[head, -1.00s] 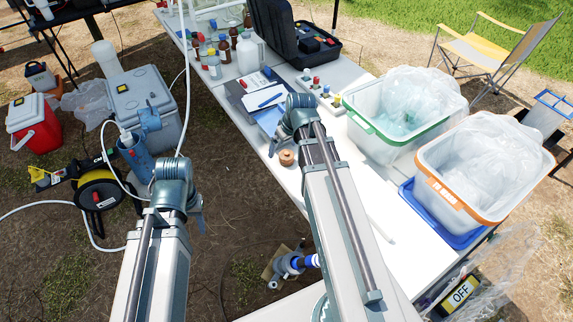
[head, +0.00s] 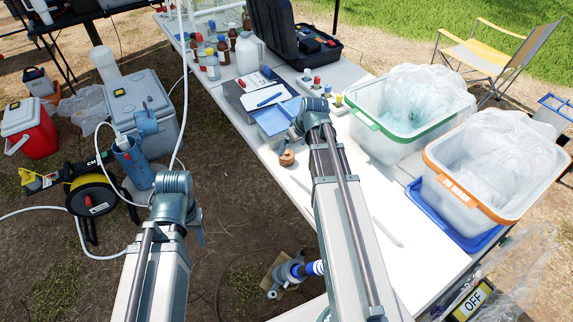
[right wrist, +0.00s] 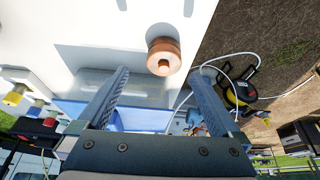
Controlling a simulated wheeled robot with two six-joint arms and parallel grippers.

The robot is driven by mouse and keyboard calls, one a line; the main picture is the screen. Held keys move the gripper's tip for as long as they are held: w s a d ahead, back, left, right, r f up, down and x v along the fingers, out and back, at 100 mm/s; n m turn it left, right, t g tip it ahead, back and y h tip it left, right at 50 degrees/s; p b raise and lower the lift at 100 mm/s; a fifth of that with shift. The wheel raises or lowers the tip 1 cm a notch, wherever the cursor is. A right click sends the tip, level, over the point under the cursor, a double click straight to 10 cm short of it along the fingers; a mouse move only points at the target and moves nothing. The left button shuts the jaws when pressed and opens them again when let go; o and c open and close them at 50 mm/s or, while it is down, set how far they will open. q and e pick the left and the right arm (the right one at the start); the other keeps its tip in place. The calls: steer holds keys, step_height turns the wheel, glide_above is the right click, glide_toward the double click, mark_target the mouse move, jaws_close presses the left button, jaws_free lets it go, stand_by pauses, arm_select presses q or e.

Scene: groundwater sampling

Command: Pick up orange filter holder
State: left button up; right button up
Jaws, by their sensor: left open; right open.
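The orange filter holder (head: 287,158) is a small round orange-brown piece with a narrower knob, on the white table near its left edge. In the right wrist view the orange filter holder (right wrist: 164,57) lies just beyond the fingertips, roughly centred between them. My right gripper (right wrist: 162,78) is open and empty, its two dark fingers apart. In the head view my right gripper (head: 295,134) hangs just above the holder, its fingers largely hidden by the wrist. My left gripper (head: 198,228) is open, left of the table over the ground, mostly hidden behind its wrist.
A blue tray (head: 274,122) and clipboard (head: 262,92) lie behind the holder. A green-rimmed bin (head: 398,125) and an orange-rimmed bin (head: 480,190) stand to the right. Bottles (head: 212,65) and a black case (head: 285,40) are further back. White tabletop in front of the holder is mostly clear.

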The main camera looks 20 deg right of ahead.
mark_target(287, 154)
arm_select(q)
steer(key=shift+f+b, duration=0.6)
steer(key=shift+f, duration=0.55)
arm_select(e)
steer(key=shift+x, duration=1.25)
steer(key=b+x, duration=0.4)
steer(key=x, duration=0.1)
steer(key=shift+a+f+b, duration=0.1)
steer(key=shift+a+b, duration=0.25)
steer(key=shift+b, duration=0.05)
arm_select(q)
step_height(287, 154, down, 5)
steer(key=shift+r, duration=0.15)
arm_select(e)
steer(key=c, duration=1.4)
arm_select(q)
steer(key=shift+r, duration=0.1)
